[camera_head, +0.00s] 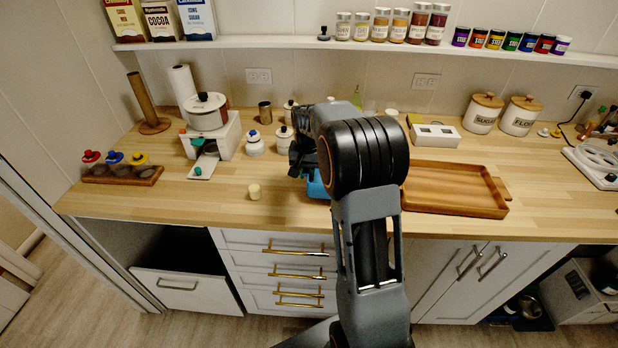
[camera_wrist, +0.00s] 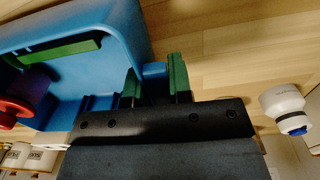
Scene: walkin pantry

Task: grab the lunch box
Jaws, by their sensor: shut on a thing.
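The lunch box (camera_wrist: 85,20) looks like a blue open box in the wrist view, at the upper left. A green bar (camera_wrist: 58,52) and a purple and red piece (camera_wrist: 22,95) show within its outline. My gripper (camera_wrist: 154,75) has its two green-padded fingers on either side of a small blue tab at the box's edge, shut on it. In the head view only a bit of the blue box (camera_head: 317,188) shows on the counter, beside and below my gripper (camera_head: 298,160); my arm hides the rest. I cannot tell whether the box touches the counter.
A wooden tray (camera_head: 455,188) lies right of my arm on the wooden counter (camera_head: 225,205). A white stand with a pot (camera_head: 207,112) is further left.

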